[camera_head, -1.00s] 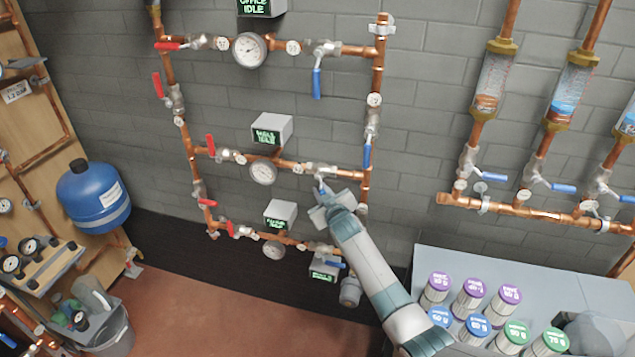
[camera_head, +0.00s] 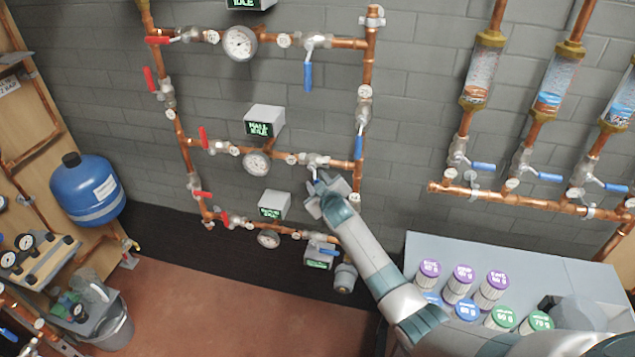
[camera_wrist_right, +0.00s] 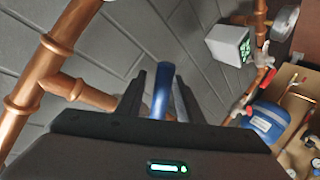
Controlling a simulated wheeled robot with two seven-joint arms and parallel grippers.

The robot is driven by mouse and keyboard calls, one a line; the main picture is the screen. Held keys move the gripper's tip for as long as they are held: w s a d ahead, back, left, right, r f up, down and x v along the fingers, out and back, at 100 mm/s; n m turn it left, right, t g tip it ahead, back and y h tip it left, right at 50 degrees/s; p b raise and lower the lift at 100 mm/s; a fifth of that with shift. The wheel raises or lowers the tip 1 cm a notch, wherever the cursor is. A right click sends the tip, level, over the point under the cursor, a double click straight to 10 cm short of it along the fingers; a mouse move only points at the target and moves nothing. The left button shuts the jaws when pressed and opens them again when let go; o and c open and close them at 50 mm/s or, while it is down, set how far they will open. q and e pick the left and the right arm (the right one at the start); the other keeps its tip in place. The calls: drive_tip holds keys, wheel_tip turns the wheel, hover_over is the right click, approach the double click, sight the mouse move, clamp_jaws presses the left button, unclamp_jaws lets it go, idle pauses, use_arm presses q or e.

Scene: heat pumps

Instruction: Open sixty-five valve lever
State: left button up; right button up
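In the head view my right gripper (camera_head: 318,188) is at the middle pipe row, at the blue valve lever (camera_head: 316,173) that hangs below its valve body (camera_head: 314,160). In the right wrist view that blue lever (camera_wrist_right: 161,90) stands between the two dark fingers (camera_wrist_right: 160,98), with narrow gaps on both sides, so the gripper looks open around it. White round tags sit by the valves, such as one left of this valve (camera_head: 292,159); their numbers are too small to read. My left gripper is not in view.
Copper pipes (camera_head: 368,75) with red levers (camera_head: 203,136), other blue levers (camera_head: 308,77), gauges (camera_head: 257,163) and a display box (camera_head: 264,121) surround the gripper. A grey bench (camera_head: 570,270) with several labelled canisters stands at lower right. A blue tank (camera_head: 88,190) is at left.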

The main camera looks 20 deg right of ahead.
drive_tip(key=shift+s+r, duration=0.1)
drive_tip(key=shift+s, duration=0.1)
